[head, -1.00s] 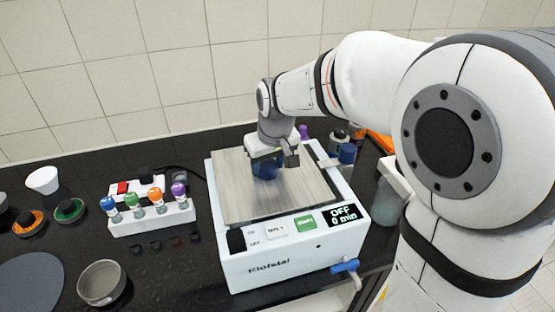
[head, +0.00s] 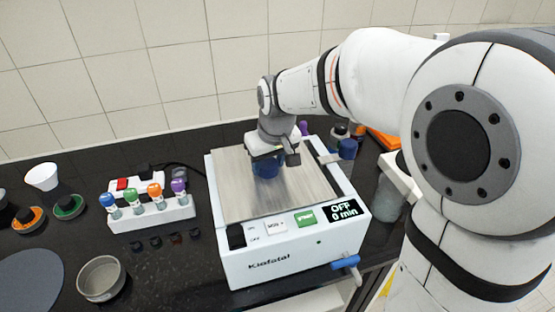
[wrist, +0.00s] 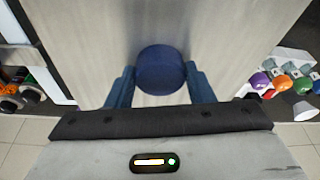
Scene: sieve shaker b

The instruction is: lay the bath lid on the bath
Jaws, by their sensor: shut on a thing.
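The bath lid (head: 240,200) is a flat grey brushed-metal plate with a round dark blue knob (wrist: 161,70) on top. It lies over the top of the white bath (head: 290,262), which has a control panel at its front and a display reading OFF, 0 min. The lid also fills most of the wrist view (wrist: 230,40). My gripper (head: 268,166) is above the lid, with its blue fingers shut on the knob from both sides. Whether the lid's underside touches the rim all round is hidden.
A white rack (head: 152,216) with several coloured-cap tubes stands left of the bath. A metal sieve pan (head: 101,280) and a grey disc (head: 28,280) lie at the front left. A blue-handled tap (head: 346,262) sticks out at the bath's right front. Bottles stand behind its right side.

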